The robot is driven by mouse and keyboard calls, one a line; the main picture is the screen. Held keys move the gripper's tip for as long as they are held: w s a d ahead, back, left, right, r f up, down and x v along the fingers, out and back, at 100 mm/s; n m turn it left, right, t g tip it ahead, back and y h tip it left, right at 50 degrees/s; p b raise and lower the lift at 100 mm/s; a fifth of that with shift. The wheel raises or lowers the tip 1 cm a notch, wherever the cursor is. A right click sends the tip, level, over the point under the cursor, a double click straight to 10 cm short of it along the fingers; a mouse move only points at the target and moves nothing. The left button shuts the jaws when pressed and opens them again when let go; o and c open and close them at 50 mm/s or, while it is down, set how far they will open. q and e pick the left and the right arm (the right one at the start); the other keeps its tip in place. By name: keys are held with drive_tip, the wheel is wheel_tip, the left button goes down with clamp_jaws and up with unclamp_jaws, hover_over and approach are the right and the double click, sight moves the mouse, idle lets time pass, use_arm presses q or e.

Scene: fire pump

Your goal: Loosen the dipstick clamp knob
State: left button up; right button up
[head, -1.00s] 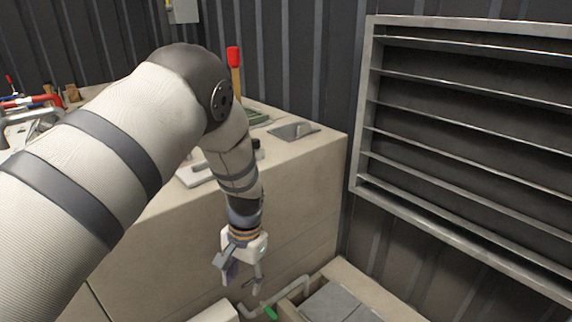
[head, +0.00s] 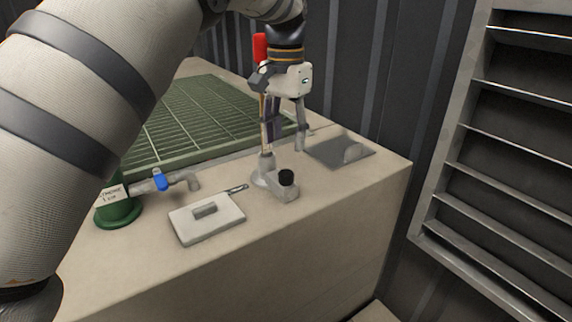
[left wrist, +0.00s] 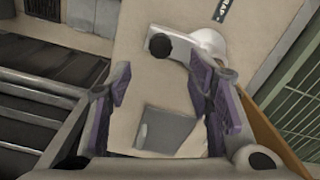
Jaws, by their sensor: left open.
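The black clamp knob (head: 287,177) sits on a small pale grey clamp bracket (head: 284,191) near the front edge of the beige tank top. My left gripper (head: 284,146) points down, open and empty, above and slightly behind the knob without touching it. In the left wrist view the knob (left wrist: 159,46) shows beyond the parted purple-padded fingers (left wrist: 165,90). The wooden dipstick, with its red top (head: 260,47), stands upright beside the gripper, partly hidden by it. It also shows in the left wrist view as a brown strip (left wrist: 262,132). My right gripper is out of view.
A flat grey plate with a raised tab (head: 343,152) lies right of the clamp. A pale hatch (head: 207,219), a blue-handled valve (head: 163,180) and a green grating (head: 190,118) lie to the left. A louvred wall panel (head: 490,170) stands at right.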

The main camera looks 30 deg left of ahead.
sight(286, 172)
use_arm(q)
wheel_tip(286, 172, down, 9)
drive_tip(key=shift+r, duration=0.1)
clamp_jaws()
